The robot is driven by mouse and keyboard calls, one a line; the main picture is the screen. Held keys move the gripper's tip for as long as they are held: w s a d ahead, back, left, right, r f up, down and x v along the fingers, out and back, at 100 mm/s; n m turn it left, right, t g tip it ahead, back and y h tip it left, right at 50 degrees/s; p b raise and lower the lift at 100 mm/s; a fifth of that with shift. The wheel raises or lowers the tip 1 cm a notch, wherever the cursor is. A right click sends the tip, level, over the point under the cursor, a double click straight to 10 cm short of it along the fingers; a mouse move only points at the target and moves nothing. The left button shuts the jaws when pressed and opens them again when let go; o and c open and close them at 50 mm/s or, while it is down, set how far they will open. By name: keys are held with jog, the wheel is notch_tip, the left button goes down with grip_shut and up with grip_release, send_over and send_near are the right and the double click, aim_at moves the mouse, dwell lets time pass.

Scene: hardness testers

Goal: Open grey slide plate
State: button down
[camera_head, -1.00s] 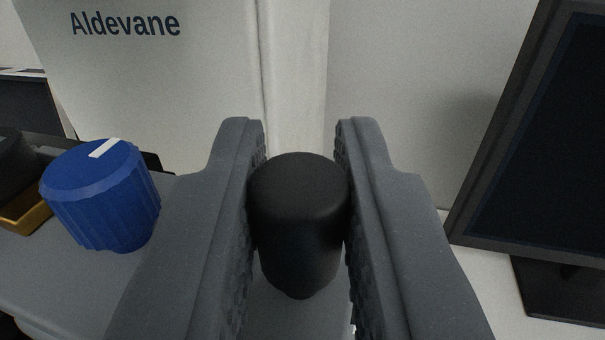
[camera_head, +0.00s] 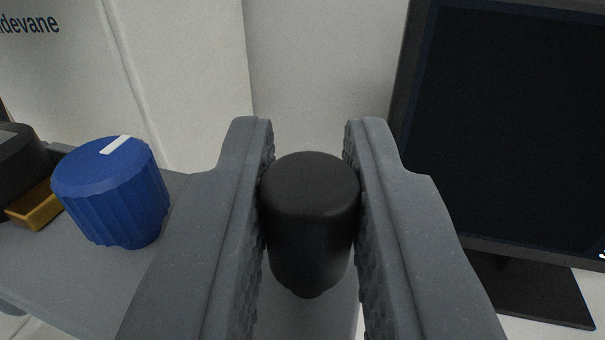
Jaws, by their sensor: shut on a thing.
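The grey slide plate (camera_head: 80,272) runs across the lower part of the view, under a blue ribbed knob with a white mark (camera_head: 112,195) and a black knob (camera_head: 310,215). My gripper (camera_head: 310,185) is shut on the black knob, with one finger pad against each side. The fingers hide the plate between the two knobs and much of its right part.
A white machine body (camera_head: 185,70) with partly cut-off lettering stands behind. A dark monitor (camera_head: 510,130) on a black foot (camera_head: 535,292) is close to the right of my gripper. A black part (camera_head: 20,170) and a brass-coloured block (camera_head: 38,208) are at the far left.

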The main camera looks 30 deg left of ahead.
jog(key=shift+d, duration=0.1)
jog(key=c, duration=1.4)
grip_release()
jog(key=shift+o, duration=0.2)
jog(key=shift+s+d, duration=0.35)
jog(key=shift+s, duration=0.05)
jog(key=b+v, duration=0.2)
jog(key=v, duration=1)
jog(key=shift+s+d, duration=0.15)
jog(key=shift+s, duration=0.15)
jog(key=shift+f, duration=0.1)
